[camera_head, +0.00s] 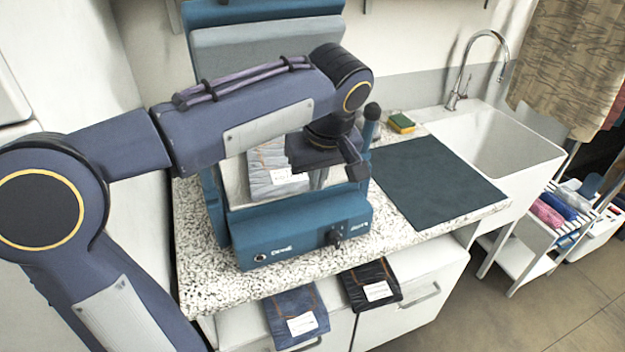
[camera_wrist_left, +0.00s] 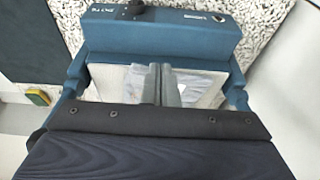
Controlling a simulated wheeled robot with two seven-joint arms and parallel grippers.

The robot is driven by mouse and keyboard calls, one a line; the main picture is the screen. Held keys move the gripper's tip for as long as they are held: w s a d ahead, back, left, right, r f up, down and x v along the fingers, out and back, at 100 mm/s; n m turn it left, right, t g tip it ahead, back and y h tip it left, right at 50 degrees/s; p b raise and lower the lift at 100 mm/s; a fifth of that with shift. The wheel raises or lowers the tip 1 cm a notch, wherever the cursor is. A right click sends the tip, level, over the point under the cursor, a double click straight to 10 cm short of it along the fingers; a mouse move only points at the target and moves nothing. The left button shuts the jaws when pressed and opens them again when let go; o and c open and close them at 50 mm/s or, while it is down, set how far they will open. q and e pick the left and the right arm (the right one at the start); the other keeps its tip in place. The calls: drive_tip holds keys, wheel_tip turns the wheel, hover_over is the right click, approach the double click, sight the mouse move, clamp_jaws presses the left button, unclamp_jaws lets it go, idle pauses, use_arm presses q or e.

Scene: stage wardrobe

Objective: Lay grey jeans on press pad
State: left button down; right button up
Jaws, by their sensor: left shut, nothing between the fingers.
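The grey jeans (camera_head: 262,176) are a small folded light grey-blue bundle with a white label, lying on the pale press pad (camera_head: 235,182) of the blue press (camera_head: 290,235). My left gripper (camera_head: 318,180) is low over the pad, just right of the label, with its fingers shut and nothing between them. In the left wrist view the shut fingers (camera_wrist_left: 165,85) point down at the pad (camera_wrist_left: 105,82), and parts of the grey jeans (camera_wrist_left: 193,86) show beside them. My arm and gripper hide part of the jeans. My right gripper is not in view.
The press lid (camera_head: 265,40) stands raised behind the pad. Dark blue jeans (camera_head: 297,312) and black jeans (camera_head: 370,286) are at the counter's front. A dark teal mat (camera_head: 430,182), a sponge (camera_head: 402,122) and a sink (camera_head: 530,155) are to the right.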

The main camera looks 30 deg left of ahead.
sight(299, 188)
use_arm(q)
drive_tip(key=w+a+f, duration=0.1)
drive_tip(key=f, duration=0.2)
drive_tip(key=w+a+f, duration=0.1)
drive_tip(key=a+f, duration=0.1)
drive_tip(key=f, duration=0.1)
drive_tip(key=w+a+f+p, duration=0.1)
drive_tip(key=f, duration=0.1)
drive_tip(key=shift+a+f, duration=0.2)
drive_tip(key=shift+f, duration=0.2)
drive_tip(key=shift+w+a, duration=0.25)
drive_tip(key=shift+a, duration=0.1)
drive_tip(key=shift+w+a, duration=0.7)
drive_tip(key=shift+a, duration=0.15)
drive_tip(key=shift+f, duration=0.1)
